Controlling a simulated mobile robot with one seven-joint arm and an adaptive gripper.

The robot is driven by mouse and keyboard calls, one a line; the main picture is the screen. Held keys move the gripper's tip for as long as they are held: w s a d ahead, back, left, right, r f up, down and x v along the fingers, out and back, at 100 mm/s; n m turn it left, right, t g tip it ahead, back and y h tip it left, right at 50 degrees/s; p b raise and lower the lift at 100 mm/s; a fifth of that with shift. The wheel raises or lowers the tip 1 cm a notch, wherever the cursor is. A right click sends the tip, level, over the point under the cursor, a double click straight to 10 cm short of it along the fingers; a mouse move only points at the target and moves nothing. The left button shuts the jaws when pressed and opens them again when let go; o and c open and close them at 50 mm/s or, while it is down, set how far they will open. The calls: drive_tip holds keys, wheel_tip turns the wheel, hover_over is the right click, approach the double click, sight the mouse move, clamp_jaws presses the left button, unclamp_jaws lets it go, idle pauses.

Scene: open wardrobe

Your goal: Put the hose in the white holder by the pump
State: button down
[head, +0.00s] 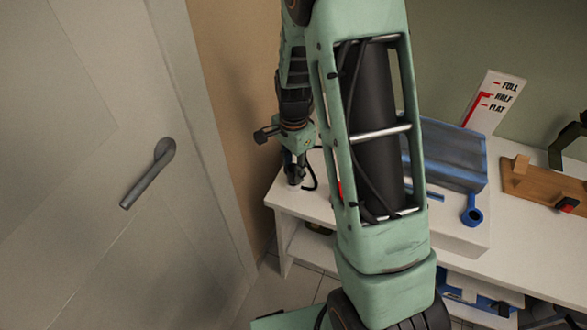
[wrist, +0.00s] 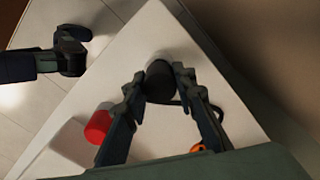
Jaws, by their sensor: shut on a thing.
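My gripper (wrist: 158,86) is shut on a short dark cylinder, which looks like the end of the hose (wrist: 159,75). A thin black curve runs from beside it to the right finger. In the head view my gripper (head: 294,170) is low over the left end of the white table; I cannot tell whether the held piece touches the top. A red cylinder (wrist: 98,127) lies left of the fingers in the wrist view, beside a pale block (wrist: 72,144) that may be the white holder. The pump cannot be made out clearly; my arm hides much of the table's middle.
A blue box-like device (head: 455,160) and a blue ring-ended part (head: 472,215) are right of my arm. A grey door (head: 100,200) stands left. The table (head: 310,205) has bare room near its left corner.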

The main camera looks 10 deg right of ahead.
drive_tip(key=shift+f+b, duration=0.45)
drive_tip(key=shift+f, duration=0.25)
drive_tip(key=c, duration=1.5)
unclamp_jaws()
drive_tip(key=shift+r, duration=0.1)
wheel_tip(320, 180, up, 12)
